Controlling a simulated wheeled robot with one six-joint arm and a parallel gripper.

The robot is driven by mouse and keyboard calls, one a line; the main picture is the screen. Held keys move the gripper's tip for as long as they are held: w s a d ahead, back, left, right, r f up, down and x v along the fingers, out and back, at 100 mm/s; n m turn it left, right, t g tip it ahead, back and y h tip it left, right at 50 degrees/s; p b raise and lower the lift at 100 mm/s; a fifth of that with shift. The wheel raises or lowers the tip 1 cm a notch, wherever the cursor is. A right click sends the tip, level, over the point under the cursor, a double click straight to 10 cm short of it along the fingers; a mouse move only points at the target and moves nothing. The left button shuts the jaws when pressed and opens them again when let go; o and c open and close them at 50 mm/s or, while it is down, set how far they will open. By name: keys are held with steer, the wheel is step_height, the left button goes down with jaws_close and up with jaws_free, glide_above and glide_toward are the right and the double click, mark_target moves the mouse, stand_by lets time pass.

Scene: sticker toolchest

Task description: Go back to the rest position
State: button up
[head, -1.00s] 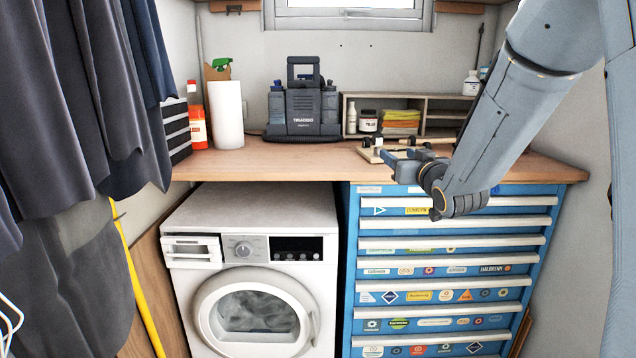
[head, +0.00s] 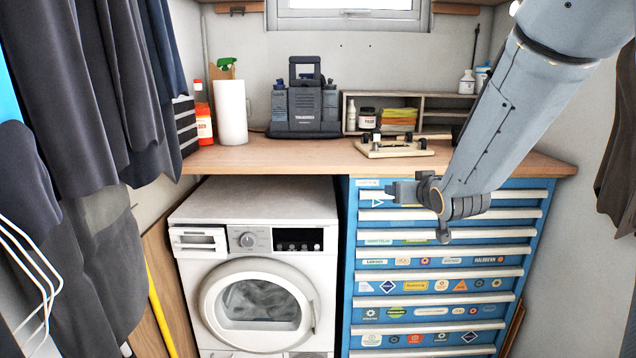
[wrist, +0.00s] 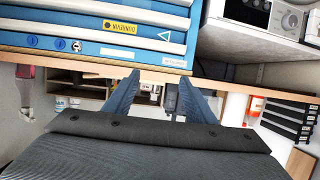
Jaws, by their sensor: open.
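My gripper (head: 391,191) hangs in front of the upper drawers of the blue tool chest (head: 350,290), below the worktop edge in the head view. In the wrist view its two fingers (wrist: 158,88) stand apart with nothing between them. That view is upside down, with the blue drawers at the top and the shelf items beyond the fingers.
A white washing machine (head: 252,196) stands left of the chest. The wooden worktop (head: 290,155) carries a paper towel roll (head: 231,112), a dark tool case (head: 305,108), a small shelf (head: 436,101) and a wooden board with tools (head: 395,150). Dark clothes (head: 75,90) hang at the left.

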steer(key=s+f+g+h, duration=0.1)
steer(key=s+f+g, duration=0.4)
steer(key=s, duration=0.4)
steer(key=s+f+g, duration=0.3)
steer(key=s+f, duration=0.5)
steer(key=s, duration=0.1)
steer(key=s+a+f+g, duration=0.1)
steer(key=s+g, duration=0.2)
steer(key=s, duration=0.5)
steer(key=s+a+f+g, duration=0.1)
steer(key=s+f+g, duration=0.1)
steer(key=s, duration=0.6)
steer(key=shift+s+a+m+g, duration=0.3)
steer(key=shift+s+m+g, duration=0.1)
steer(key=shift+g, duration=0.2)
